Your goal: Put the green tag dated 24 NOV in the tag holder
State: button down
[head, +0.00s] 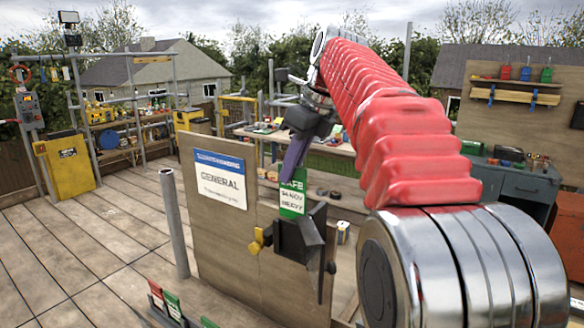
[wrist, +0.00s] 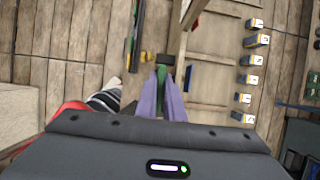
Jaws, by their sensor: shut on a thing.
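My gripper (head: 290,178) is shut on the top of a green tag (head: 292,200) that stands upright in front of the wooden board. The tag's white panel seems to read 24 NOV, with SAFE above it. The black tag holder (head: 296,238) is on the board directly below the tag. The tag's lower edge meets the holder's top in the head view; I cannot tell whether it is inside. In the wrist view my purple fingers (wrist: 165,72) pinch the green tag (wrist: 168,84), with a dark block, probably the holder (wrist: 164,59), just beyond.
The board (head: 222,238) carries a GENERAL sign (head: 220,182) and a yellow knob (head: 256,241) left of the holder. A grey post (head: 174,225) stands to its left. A rack with red and green tags (head: 170,300) is at the bottom. Deck at left is clear.

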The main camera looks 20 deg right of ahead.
aim_at(291, 209)
jog(key=shift+f, duration=5.05)
jog(key=c, duration=1.8)
grip_release()
